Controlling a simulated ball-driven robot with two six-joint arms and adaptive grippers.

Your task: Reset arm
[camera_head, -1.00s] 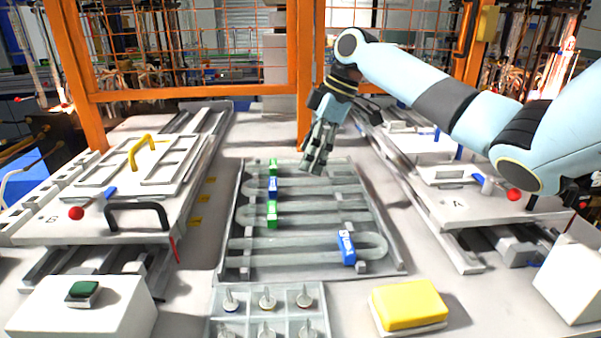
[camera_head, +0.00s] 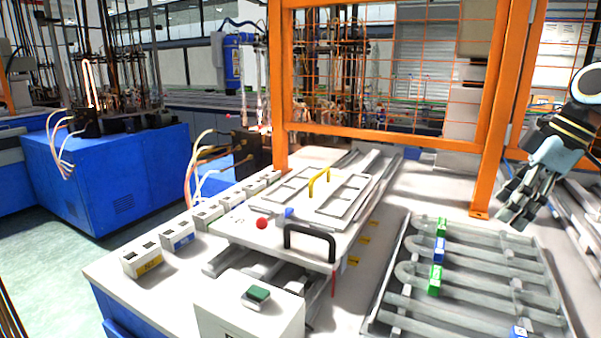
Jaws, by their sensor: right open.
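My right gripper (camera_head: 519,207) is at the right of the head view, pointing down above the table near the far right corner of the grey tube tray. Its fingers are apart and nothing shows between them. Most of my right arm lies outside the right edge of the picture. My left arm and gripper do not show.
The grey tray (camera_head: 373,308) holds bent tubes with green (camera_head: 435,281) and blue (camera_head: 439,250) clips. Left of it stands a sliding fixture with a black handle (camera_head: 310,238) and red knob (camera_head: 262,223). An orange frame (camera_head: 400,139) stands behind. A white box has a green button (camera_head: 257,294).

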